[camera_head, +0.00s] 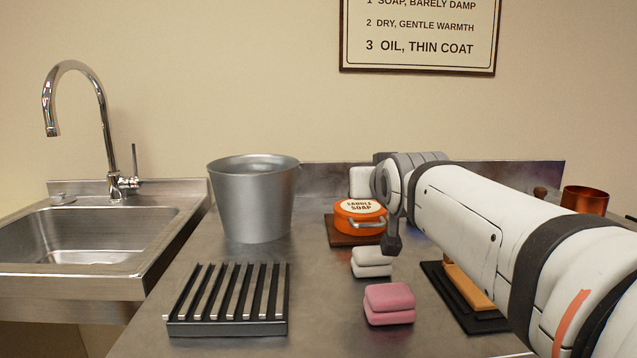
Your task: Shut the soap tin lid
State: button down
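The soap tin (361,224) is round and orange, with a silver metal piece on its front. It sits on a brown board (340,238) near the middle of the counter. Its lid (359,207) carries a cream "SADDLE SOAP" label and lies over the top of the tin. I cannot tell whether the lid is fully seated. My arm reaches in from the right, and the dark end part of my gripper (392,243) hangs down at the right front of the tin. Whether it touches the tin is unclear. The fingers are not clear enough to show a gap.
White pads (371,262) and pink pads (389,304) lie in front of the tin. A metal bucket (252,200) and a slatted rack (228,300) stand left. A white block (361,182) is behind the tin. A copper pot (584,200) stands far right. A sink (85,235) is far left.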

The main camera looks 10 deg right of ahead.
jog(key=shift+s+f+b, duration=0.35)
jog(key=shift+f, duration=0.3)
